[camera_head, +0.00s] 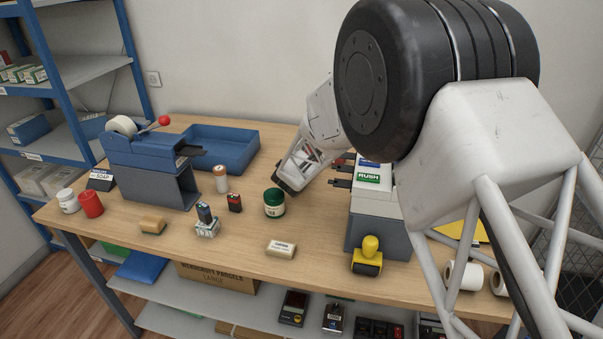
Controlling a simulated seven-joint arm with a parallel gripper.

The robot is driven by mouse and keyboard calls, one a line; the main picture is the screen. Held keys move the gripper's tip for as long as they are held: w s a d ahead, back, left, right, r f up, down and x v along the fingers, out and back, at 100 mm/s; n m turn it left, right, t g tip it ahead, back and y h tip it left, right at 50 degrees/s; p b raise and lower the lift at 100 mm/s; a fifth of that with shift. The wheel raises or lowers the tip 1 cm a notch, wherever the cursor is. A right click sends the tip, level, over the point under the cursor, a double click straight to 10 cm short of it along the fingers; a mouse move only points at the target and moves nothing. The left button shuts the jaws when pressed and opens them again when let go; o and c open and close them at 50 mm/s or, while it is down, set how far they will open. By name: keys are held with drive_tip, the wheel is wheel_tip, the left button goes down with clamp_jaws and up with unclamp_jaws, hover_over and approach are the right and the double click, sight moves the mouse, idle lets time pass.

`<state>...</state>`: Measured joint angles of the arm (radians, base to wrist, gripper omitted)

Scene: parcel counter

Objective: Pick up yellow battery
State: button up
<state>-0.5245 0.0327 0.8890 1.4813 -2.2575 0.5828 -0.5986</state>
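No plainly yellow battery stands out in this view. A pale cylinder with a copper-brown top (221,180), battery-like in shape, stands upright on the wooden table (310,217). A small red block with a dark top (235,203) stands just right of and in front of it. My gripper (284,187) is low over the table at the end of the white lattice link, behind the green jar (275,204) and right of the copper-topped cylinder, apart from it. Its fingers are too small and dark to read, and I see nothing held.
A blue tray (225,147) and blue-grey tape dispenser (150,165) stand at the back left. A dark block on a white stand (206,223), a tan block (153,226), an eraser-like block (281,248) and a yellow-handled stamp (368,256) lie in front. A grey box (373,227) stands right.

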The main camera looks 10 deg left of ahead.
idle(0.5)
drive_tip(key=c, duration=1.1)
drive_tip(key=shift+o, duration=0.2)
drive_tip(key=shift+r, duration=0.1)
wheel_tip(320, 180, up, 10)
idle(0.4)
